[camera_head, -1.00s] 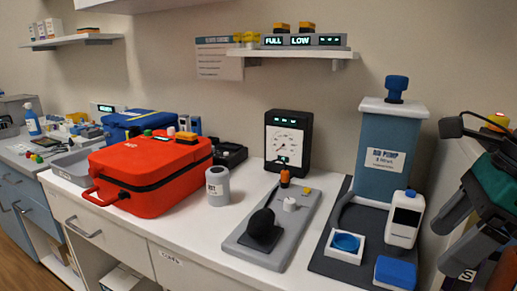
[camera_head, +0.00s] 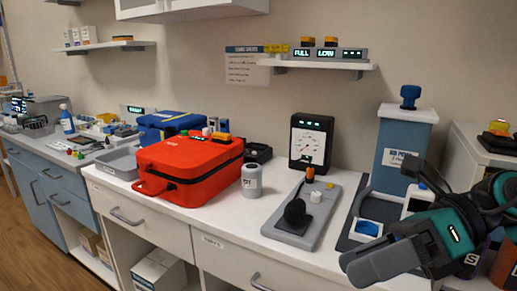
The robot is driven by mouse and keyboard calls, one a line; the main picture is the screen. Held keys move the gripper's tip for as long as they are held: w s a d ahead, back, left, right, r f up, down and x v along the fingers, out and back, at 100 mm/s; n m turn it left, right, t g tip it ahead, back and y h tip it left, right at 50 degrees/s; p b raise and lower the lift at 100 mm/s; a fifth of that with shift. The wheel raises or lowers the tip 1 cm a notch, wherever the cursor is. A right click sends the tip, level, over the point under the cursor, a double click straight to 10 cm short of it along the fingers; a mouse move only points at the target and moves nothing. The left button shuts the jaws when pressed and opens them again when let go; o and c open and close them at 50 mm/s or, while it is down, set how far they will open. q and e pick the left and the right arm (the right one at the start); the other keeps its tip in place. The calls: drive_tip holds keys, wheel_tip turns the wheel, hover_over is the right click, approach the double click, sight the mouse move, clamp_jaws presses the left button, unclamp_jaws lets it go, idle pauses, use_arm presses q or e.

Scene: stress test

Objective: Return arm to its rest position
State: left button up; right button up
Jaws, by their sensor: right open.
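My right gripper (camera_head: 385,262) is at the lower right of the head view, in front of the counter's right end. Its grey fingers point left and seem empty. The arm behind it, dark with teal parts, comes in from the right and covers part of the blue pump box's base and the white device (camera_head: 416,201). My left arm and gripper do not show.
On the white counter (camera_head: 215,221) stand a red case (camera_head: 190,165), a grey canister (camera_head: 252,180), a gauge (camera_head: 310,143), a grey board with a black pad (camera_head: 293,215) and a blue pump box (camera_head: 402,145). Shelves hang above. Open floor (camera_head: 40,240) lies at left.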

drive_tip(key=w+a+r+m+t+y+p, duration=0.25)
drive_tip(key=w+m+t+y, duration=0.4)
drive_tip(key=m, duration=0.55)
wheel_tip(320, 180, down, 6)
drive_tip(key=w+d+m+t+h+p, duration=0.25)
drive_tip(key=m+t+h, duration=0.25)
drive_tip(key=m+t, duration=0.75)
drive_tip(key=s+d+f+m+g+h, duration=0.1)
drive_tip(key=s+d+f+m+h, duration=0.15)
drive_tip(key=f+m+h, duration=0.8)
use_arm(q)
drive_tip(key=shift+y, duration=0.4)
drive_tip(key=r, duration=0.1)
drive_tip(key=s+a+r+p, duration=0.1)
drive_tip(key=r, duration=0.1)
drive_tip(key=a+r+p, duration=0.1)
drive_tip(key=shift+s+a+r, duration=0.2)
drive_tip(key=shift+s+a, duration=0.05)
use_arm(e)
drive_tip(key=s+f+m+g+h, duration=0.2)
drive_tip(key=s+f+m+g, duration=0.4)
drive_tip(key=f, duration=0.9)
drive_tip(key=s+m, duration=0.2)
drive_tip(key=s, duration=0.2)
drive_tip(key=shift+s+d+f+m+g, duration=0.25)
drive_tip(key=shift+d+f+m+g, duration=0.05)
drive_tip(key=shift+d+f+g, duration=0.1)
